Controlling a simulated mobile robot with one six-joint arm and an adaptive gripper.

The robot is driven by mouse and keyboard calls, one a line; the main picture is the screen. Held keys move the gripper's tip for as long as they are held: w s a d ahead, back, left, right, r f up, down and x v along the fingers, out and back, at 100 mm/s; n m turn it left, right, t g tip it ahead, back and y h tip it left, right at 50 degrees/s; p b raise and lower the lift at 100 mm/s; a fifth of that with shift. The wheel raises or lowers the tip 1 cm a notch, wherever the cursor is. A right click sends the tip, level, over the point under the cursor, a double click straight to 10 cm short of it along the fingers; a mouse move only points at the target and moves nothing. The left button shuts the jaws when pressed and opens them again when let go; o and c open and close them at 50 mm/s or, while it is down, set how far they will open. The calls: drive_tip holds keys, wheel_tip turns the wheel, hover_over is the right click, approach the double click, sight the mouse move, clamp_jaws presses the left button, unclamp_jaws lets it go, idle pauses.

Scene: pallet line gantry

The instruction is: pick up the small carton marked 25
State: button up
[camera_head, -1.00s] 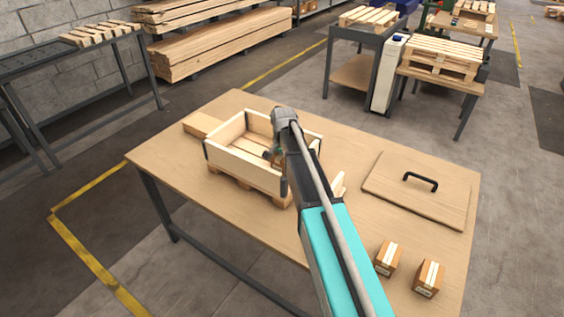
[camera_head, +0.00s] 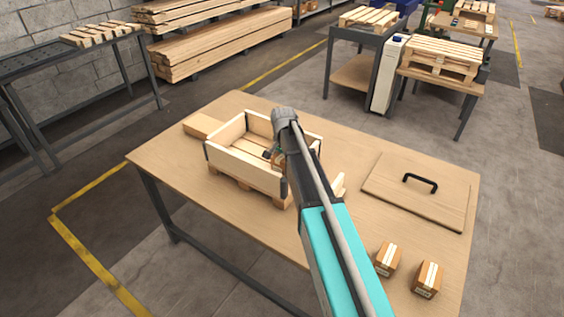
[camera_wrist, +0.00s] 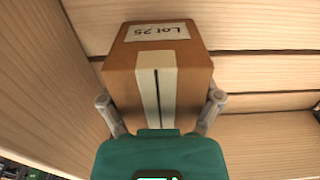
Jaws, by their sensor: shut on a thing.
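The small carton marked "Lot 25" (camera_wrist: 195,75) is brown with a pale tape strip and a white label. In the wrist view it sits between the two fingers of my gripper (camera_wrist: 160,110), which are shut on its sides. Wooden slats show beyond it and a wooden wall is beside it. In the head view my gripper (camera_head: 272,155) is at the right part of the open wooden crate (camera_head: 247,174). My arm hides most of the carton there. I cannot tell if the carton touches the crate floor.
The crate stands on a wooden table (camera_head: 225,102). Two other small cartons, one (camera_head: 388,258) left of the other (camera_head: 428,279), stand at the table's front right. A flat lid with a black handle (camera_head: 400,200) lies at the right. A wooden block (camera_head: 202,126) lies behind the crate.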

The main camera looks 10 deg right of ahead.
drive_tip(key=shift+r+p, duration=4.45)
drive_tip(key=shift+r, duration=0.2)
drive_tip(key=shift+r, duration=0.15)
